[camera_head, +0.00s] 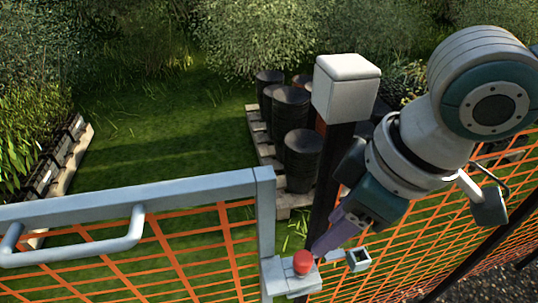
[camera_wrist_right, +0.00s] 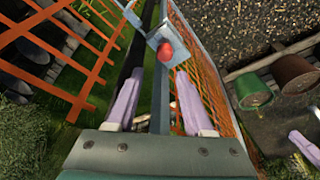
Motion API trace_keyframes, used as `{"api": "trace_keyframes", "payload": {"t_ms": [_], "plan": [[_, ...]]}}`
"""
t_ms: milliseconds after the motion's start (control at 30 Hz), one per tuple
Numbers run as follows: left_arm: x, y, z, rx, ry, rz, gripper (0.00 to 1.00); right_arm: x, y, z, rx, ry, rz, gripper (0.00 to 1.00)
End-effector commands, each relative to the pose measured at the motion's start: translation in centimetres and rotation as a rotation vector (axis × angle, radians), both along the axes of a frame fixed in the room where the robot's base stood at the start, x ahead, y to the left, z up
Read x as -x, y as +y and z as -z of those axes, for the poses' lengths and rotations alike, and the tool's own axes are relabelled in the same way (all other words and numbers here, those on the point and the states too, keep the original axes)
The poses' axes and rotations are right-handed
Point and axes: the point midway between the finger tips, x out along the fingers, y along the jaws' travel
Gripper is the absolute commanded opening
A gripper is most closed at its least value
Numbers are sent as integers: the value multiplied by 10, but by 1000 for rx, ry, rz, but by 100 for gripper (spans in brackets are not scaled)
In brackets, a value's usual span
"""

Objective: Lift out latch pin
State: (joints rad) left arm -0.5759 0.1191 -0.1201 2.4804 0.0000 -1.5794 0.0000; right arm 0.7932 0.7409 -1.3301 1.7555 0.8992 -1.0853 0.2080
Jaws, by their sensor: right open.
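The latch pin shows as a red knob (camera_head: 303,262) on the pale metal latch bracket at the gate's free end. The red knob (camera_wrist_right: 166,51) also shows in the right wrist view, ahead of the fingertips. My right gripper (camera_head: 328,243) is open beside the post, with its lavender fingers just above and to the right of the knob. In the right wrist view its two fingers (camera_wrist_right: 160,85) stand apart, with nothing held between them. The pin's shaft is hidden under the knob. A lavender piece (camera_wrist_right: 305,146) at the right edge looks like a finger of my left gripper.
The grey gate (camera_head: 130,198) has a bent handle (camera_head: 80,255) and orange mesh. A dark post with a white cap (camera_head: 346,88) stands close beside my right gripper. A small square metal socket (camera_head: 358,259) is right of the knob. Black pots (camera_head: 302,158) stand beyond the gate.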

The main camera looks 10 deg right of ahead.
Motion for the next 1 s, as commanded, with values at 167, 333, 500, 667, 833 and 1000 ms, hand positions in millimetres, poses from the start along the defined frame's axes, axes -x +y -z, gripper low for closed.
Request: {"api": "trace_keyframes", "payload": {"t_ms": [167,333,500,667,833,1000], "plan": [[3,0,5,-1,9,0,0,-5,7,27,1,2,-1,52],[3,0,6,-1,10,0,0,-7,10,39,0,1,-2,52],[3,0,8,-1,9,0,0,-9,14,62,3,2,-2,52],[3,0,13,-1,8,0,0,-13,19,82,1,2,-2,52],[2,0,13,-1,7,1,0,-15,20,86,-1,0,-2,52],[2,0,13,-1,6,1,0,-15,20,86,0,0,-2,50]]}}
